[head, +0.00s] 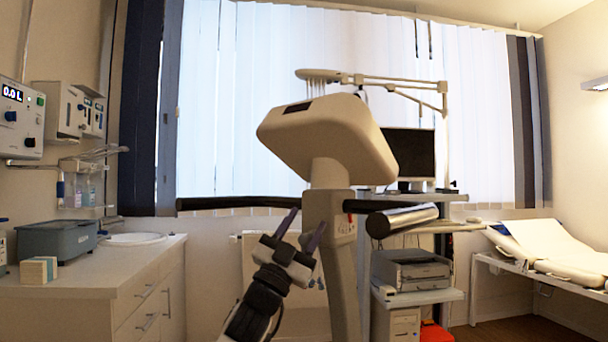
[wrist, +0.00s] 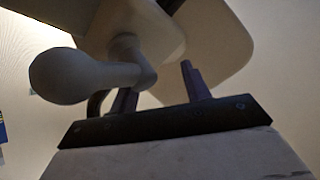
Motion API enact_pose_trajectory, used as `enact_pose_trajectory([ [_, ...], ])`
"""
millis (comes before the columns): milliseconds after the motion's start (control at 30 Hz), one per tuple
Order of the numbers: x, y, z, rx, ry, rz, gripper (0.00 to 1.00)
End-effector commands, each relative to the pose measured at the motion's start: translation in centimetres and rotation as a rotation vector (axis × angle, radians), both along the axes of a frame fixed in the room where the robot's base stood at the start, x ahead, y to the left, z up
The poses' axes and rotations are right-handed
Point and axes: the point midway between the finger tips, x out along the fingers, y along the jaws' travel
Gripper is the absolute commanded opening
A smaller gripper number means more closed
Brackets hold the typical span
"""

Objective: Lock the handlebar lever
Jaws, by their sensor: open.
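The handlebar lever shows in the wrist view as a pale bar with a rounded knob (wrist: 75,76) at its left end, joined to a short stem near the column. I cannot make it out in the head view. The dark handlebar (head: 235,202) runs left from the beige exercise-machine column (head: 330,222). My gripper (head: 302,228) is open and points up beside the column, below the handlebar. In the wrist view my gripper (wrist: 160,92) has its fingers apart. The lever partly hides the left finger; the right finger is clear. Contact with the lever cannot be told.
The machine's beige console (head: 325,135) overhangs my gripper. A printer (head: 410,270) stands on a cart behind. A counter (head: 90,270) is at left, an examination bed (head: 550,250) at far right.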

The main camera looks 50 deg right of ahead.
Motion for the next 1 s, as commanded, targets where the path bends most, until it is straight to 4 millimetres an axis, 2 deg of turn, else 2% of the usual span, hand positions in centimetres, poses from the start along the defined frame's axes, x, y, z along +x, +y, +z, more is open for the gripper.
enact_pose_trajectory([
  [33, -0.1, 0.0, 1.7, 0.0, -0.004, 0.002, 0.47],
  [200, -0.1, 0.0, 5.8, -0.002, -0.004, 0.0, 0.47],
  [433, -0.1, -0.1, 9.8, 0.0, -0.004, 0.001, 0.47],
  [600, -0.1, -0.1, 10.9, 0.001, -0.001, 0.0, 0.47],
  [1000, -0.1, -0.1, 11.0, 0.0, -0.001, -0.001, 0.47],
])
